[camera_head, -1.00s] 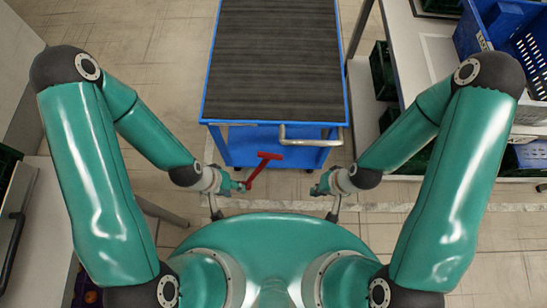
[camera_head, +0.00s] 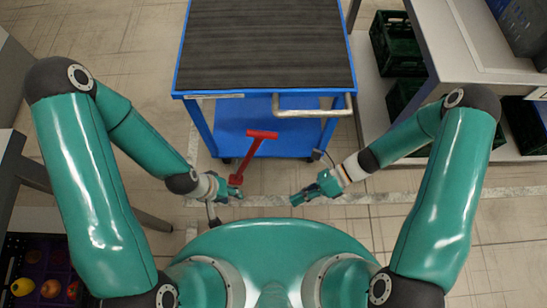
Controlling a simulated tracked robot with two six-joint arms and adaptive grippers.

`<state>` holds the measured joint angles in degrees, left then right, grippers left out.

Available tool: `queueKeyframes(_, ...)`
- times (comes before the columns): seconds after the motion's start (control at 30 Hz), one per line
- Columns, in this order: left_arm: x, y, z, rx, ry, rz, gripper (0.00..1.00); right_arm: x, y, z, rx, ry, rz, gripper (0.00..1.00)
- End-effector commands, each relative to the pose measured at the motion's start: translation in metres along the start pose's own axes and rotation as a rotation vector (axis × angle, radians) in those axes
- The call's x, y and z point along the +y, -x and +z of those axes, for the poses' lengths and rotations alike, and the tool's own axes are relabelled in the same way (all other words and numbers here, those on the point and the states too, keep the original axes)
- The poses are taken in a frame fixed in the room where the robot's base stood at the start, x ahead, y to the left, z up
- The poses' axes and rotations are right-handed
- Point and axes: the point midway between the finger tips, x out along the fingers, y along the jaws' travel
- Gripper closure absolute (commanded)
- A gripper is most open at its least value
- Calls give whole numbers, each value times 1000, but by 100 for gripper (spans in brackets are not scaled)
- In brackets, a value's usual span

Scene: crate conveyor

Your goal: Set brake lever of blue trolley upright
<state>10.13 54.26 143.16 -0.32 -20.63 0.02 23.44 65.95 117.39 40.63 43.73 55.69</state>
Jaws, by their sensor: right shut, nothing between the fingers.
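The blue trolley (camera_head: 184,97) stands ahead of me, with a dark ribbed top and a silver push handle (camera_head: 312,113) at its near right. The red T-shaped brake lever (camera_head: 249,160) is at its near side, left of the handle. In the picture it slants from its lower end up to the right to its crossbar; its exact tilt is hard to judge from above. My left gripper (camera_head: 235,193) is beside the lever's lower end; contact and finger opening are unclear. My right gripper (camera_head: 296,199) is shut and empty, right of the lever and apart from it.
Dark green crates (camera_head: 392,42) sit on a low shelf at the right, beside a light table (camera_head: 470,40). A tray of fruit (camera_head: 40,270) is at the lower left. Tiled floor is clear left of the trolley.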

Motion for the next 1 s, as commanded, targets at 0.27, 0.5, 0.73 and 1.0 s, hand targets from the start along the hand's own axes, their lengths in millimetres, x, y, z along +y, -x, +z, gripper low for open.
queueKeyframes(0.27, -39, -109, -1, 0, 0, 0, 60, -106, 22, 15, -579, -608, 277, 100)
queueKeyframes(0.5, -49, -135, -1, 1, 0, 0, 60, -137, 62, 22, -802, -760, 466, 100)
queueKeyframes(0.73, -49, -137, -1, 1, 0, 0, 60, -135, 59, 38, -825, -773, 496, 100)
queueKeyframes(1.0, -52, -144, -1, 1, 0, 0, 60, -130, 27, 78, -819, -773, 496, 100)
